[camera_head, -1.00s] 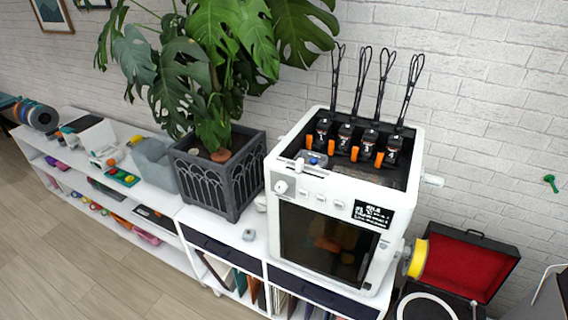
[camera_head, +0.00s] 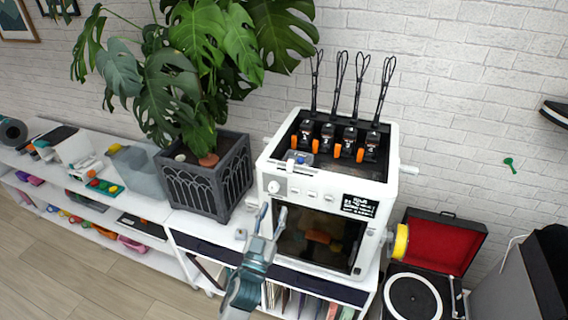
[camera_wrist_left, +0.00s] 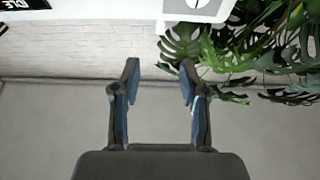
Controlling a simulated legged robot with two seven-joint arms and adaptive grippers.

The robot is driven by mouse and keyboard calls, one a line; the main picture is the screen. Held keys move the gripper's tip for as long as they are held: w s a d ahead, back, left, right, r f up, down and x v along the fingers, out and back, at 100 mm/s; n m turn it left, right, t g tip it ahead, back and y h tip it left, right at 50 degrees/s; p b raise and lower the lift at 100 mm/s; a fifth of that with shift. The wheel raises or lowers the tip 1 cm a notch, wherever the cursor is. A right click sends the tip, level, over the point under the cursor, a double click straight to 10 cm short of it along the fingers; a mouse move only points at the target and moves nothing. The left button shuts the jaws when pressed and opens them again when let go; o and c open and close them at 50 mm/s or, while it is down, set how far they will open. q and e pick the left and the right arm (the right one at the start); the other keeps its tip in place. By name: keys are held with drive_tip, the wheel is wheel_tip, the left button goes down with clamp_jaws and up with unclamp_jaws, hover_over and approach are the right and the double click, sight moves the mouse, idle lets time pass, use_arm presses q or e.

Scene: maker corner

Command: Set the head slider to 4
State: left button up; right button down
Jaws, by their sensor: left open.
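A white 3D printer (camera_head: 330,195) stands on the white shelf unit. On its open top are several black tool heads (camera_head: 340,137) with orange levers and dark cable loops above. A small slider block with a blue part (camera_head: 300,158) is at the top's front left edge; its setting is too small to read. A round knob (camera_head: 274,187) and small buttons are on the front, with a black display (camera_head: 360,205). My left gripper (camera_head: 272,212) is open and empty in front of the printer's lower left front. In the left wrist view its fingers (camera_wrist_left: 158,85) are apart.
A potted monstera (camera_head: 208,180) stands close to the printer's left. A yellow spool (camera_head: 401,241) sticks out on the right, beside an open red-lined record player (camera_head: 442,245). A grey bin (camera_head: 140,171) sits further left. The space in front of the shelf is clear.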

sight(289, 167)
use_arm(q)
drive_tip(key=p+x, duration=0.2)
drive_tip(key=x, duration=1.2)
drive_tip(key=shift+w, duration=0.25)
drive_tip(key=shift+w+d+r, duration=0.25)
drive_tip(key=shift+w+d, duration=0.05)
drive_tip(key=shift+w, duration=0.25)
clamp_jaws()
